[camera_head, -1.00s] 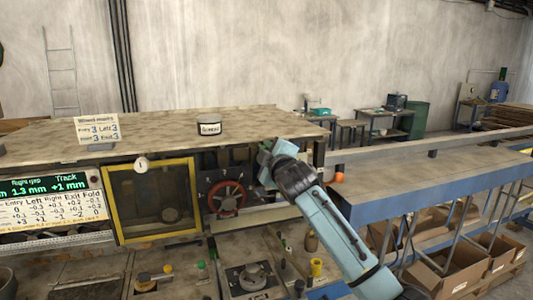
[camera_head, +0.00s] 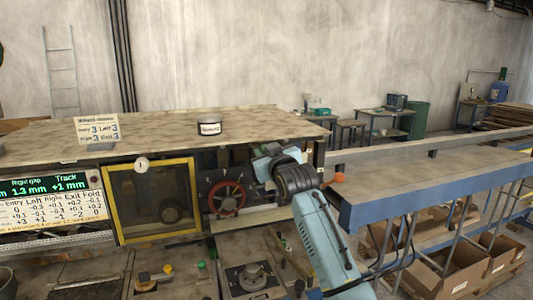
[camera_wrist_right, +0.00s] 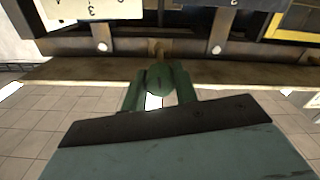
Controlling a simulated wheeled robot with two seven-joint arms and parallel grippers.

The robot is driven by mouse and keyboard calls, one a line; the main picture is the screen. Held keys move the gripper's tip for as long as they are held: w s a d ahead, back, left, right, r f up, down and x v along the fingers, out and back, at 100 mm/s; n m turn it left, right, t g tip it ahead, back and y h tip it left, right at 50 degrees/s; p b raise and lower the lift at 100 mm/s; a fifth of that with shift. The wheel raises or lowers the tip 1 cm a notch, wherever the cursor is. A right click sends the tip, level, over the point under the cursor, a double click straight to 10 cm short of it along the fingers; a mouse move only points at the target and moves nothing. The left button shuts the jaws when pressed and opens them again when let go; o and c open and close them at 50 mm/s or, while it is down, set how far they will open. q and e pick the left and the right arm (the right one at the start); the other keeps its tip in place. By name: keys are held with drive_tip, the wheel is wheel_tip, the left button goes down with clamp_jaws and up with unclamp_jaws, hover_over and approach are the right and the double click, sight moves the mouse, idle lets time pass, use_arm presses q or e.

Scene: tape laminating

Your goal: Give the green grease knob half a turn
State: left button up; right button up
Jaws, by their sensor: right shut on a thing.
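The green grease knob (camera_wrist_right: 158,79) is a small rounded dark green knob in the middle of the right wrist view. It sits between the two green fingers of my right gripper (camera_wrist_right: 160,90), which is shut on it. In the head view my right gripper (camera_head: 263,168) is at the machine's front, to the right of the red handwheel (camera_head: 226,197). I cannot make out the held knob there. My left gripper is not in view.
A yellow-framed window (camera_head: 118,205) and a readout panel (camera_head: 45,200) are to the left. A labelled jar (camera_head: 209,126) and a card (camera_head: 97,130) stand on the machine's top. An orange knob (camera_head: 339,177) is close to the right of my wrist.

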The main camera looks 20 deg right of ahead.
drive_tip(key=shift+m, duration=0.6)
drive_tip(key=o, duration=1)
drive_tip(key=s+b, duration=0.1)
drive_tip(key=s, duration=0.5)
drive_tip(key=s+b, duration=0.2)
drive_tip(key=s, duration=0.5)
drive_tip(key=shift+s+d, duration=0.2)
drive_tip(key=shift+s, duration=0.05)
